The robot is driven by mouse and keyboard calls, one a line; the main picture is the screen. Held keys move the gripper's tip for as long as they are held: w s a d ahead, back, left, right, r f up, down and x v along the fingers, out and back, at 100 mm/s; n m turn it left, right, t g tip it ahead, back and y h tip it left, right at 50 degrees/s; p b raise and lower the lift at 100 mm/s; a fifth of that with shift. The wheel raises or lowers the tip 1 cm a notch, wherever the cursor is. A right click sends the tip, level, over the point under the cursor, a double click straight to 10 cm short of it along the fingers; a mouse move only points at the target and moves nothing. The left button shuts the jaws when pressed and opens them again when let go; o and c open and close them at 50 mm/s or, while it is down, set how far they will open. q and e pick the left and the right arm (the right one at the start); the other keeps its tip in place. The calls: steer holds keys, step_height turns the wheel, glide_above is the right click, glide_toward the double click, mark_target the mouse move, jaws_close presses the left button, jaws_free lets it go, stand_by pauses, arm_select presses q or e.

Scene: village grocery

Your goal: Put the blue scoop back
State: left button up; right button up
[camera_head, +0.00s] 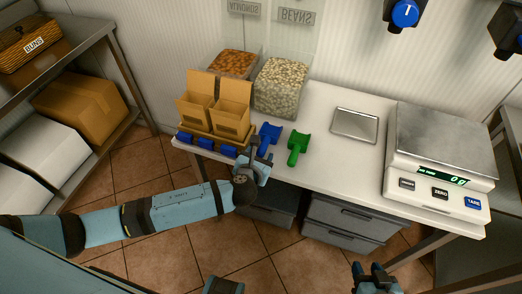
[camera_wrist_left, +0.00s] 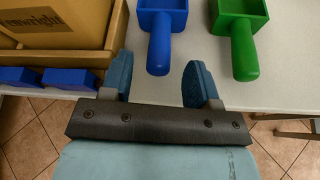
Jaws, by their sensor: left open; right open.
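The blue scoop (camera_head: 268,136) lies on the white counter, just right of the wooden tray of boxes. In the left wrist view the blue scoop (camera_wrist_left: 160,40) has its handle pointing toward my gripper, between the line of the two fingers and beyond their tips. My left gripper (camera_head: 262,155) is open and empty at the counter's front edge; its fingers also show in the left wrist view (camera_wrist_left: 159,82). A green scoop (camera_head: 298,147) lies to the right of the blue one. My right gripper (camera_head: 372,275) is at the bottom of the head view, open and away from the counter.
A wooden tray (camera_head: 215,141) holds two open cardboard boxes (camera_head: 229,120), with blue blocks (camera_head: 206,143) along its front. Bins of almonds (camera_head: 232,64) and beans (camera_head: 280,86) stand behind. A metal plate (camera_head: 355,125) and a scale (camera_head: 440,150) are to the right. Drawers (camera_head: 345,218) sit below the counter.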

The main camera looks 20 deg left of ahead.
arm_select(q)
steer(key=p+v, duration=0.1)
steer(key=v, duration=1)
arm_select(e)
steer(key=shift+r, duration=0.4)
arm_select(q)
steer(key=shift+d, duration=0.1)
steer(key=s+d+f+n+g+h, duration=0.3)
steer(key=s+f+n, duration=0.2)
steer(key=n, duration=1)
steer(key=s+a+f+n, duration=0.2)
steer(key=s+a+n, duration=0.1)
steer(key=n, duration=0.7)
steer(key=s+a+f+n, duration=0.1)
steer(key=s+a+n, duration=0.25)
steer(key=n, duration=0.75)
step_height(320, 180, up, 12)
steer(key=m+p, duration=0.1)
steer(key=p, duration=1.3)
steer(key=shift+s+r+h, duration=0.2)
steer(key=shift+s+h, duration=0.1)
arm_select(e)
step_height(320, 180, up, 12)
steer(key=shift+s+d+n, duration=0.3)
steer(key=shift+s+d, duration=0.1)
steer(key=shift+d, duration=0.05)
